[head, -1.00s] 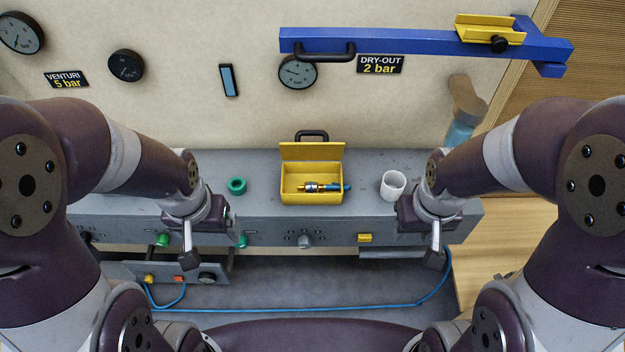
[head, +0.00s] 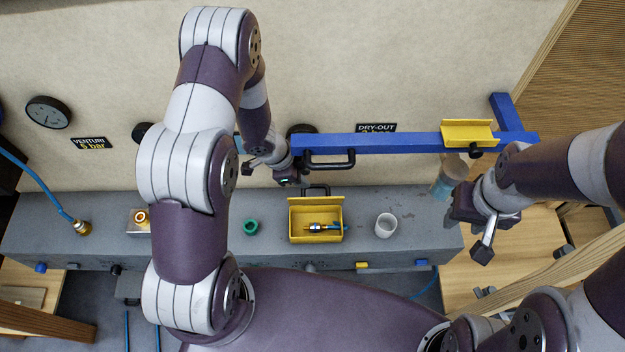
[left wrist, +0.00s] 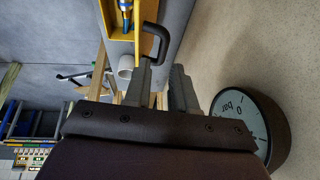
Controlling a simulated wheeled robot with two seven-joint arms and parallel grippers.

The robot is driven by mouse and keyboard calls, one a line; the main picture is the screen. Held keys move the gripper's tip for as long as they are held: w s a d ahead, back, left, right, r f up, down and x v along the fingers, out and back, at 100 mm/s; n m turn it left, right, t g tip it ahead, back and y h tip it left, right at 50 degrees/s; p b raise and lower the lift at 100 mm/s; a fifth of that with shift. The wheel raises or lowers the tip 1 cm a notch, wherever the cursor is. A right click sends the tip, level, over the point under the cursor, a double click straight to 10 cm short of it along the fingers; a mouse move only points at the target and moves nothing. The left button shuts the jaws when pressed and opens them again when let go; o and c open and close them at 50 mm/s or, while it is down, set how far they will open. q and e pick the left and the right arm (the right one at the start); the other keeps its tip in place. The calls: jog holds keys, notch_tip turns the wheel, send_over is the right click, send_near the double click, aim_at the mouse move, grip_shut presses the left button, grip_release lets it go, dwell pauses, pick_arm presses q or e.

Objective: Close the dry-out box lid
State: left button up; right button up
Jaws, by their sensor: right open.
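The yellow dry-out box (head: 317,237) stands on the grey bench with its lid (head: 301,206) raised at the back. A black handle (head: 316,188) sticks up from the lid. A blue and metal fitting (head: 322,228) lies inside the box. My left gripper (head: 288,180) is behind and left of the handle. In the left wrist view its two fingers (left wrist: 162,88) are apart, with the handle (left wrist: 158,42) just beyond their tips; whether they touch is unclear. My right gripper (head: 467,232) is open and empty at the bench's right end.
A blue bar (head: 390,143) with a black handle and yellow bracket (head: 468,133) runs above the bench. A white cup (head: 385,226) stands right of the box, a green ring (head: 251,227) left. A round gauge (left wrist: 250,128) is close beside my left gripper.

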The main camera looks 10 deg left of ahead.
aim_at(314, 185)
pick_arm(q)
jog(key=x, duration=0.5)
jog(key=shift+w+a+f, duration=0.1)
jog(key=shift+w, duration=0.3)
jog(key=shift+s+f, duration=0.15)
jog(key=shift+s, duration=0.1)
jog(key=shift+w+f, duration=0.1)
jog(key=shift+w, duration=0.1)
grip_shut()
